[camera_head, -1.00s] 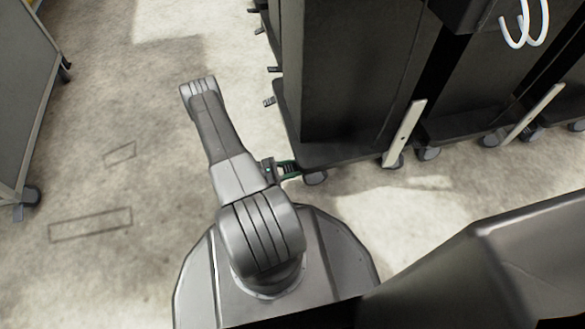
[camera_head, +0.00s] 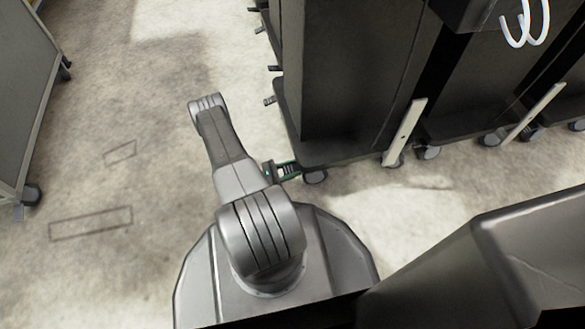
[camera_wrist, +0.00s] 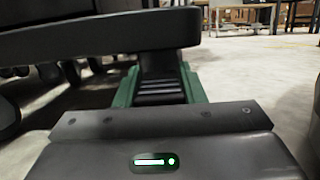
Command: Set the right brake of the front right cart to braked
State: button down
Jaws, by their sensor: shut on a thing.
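The dark cart (camera_head: 340,75) stands right of my arm, with its low base and caster wheels on the floor. In the wrist view the edge of its base (camera_wrist: 95,38) crosses the upper left. A black ribbed brake pedal (camera_wrist: 160,91) sticks out from under this edge. My gripper (camera_head: 288,170) is at the near left corner of the cart base, low down. In the wrist view its green fingers stand on both sides of the pedal, shut on it. The pedal's pivot is hidden under the base, and I cannot tell its setting.
More dark carts (camera_head: 465,95) stand in a row to the right, with pale bars (camera_head: 405,132) low at their fronts. Several pedals show along the first cart's left side. A grey cart (camera_head: 22,95) stands at far left. The floor between is clear.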

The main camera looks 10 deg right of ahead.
jog(key=c, duration=0.9)
grip_release()
jog(key=shift+a, duration=0.1)
jog(key=shift+v, duration=3.7)
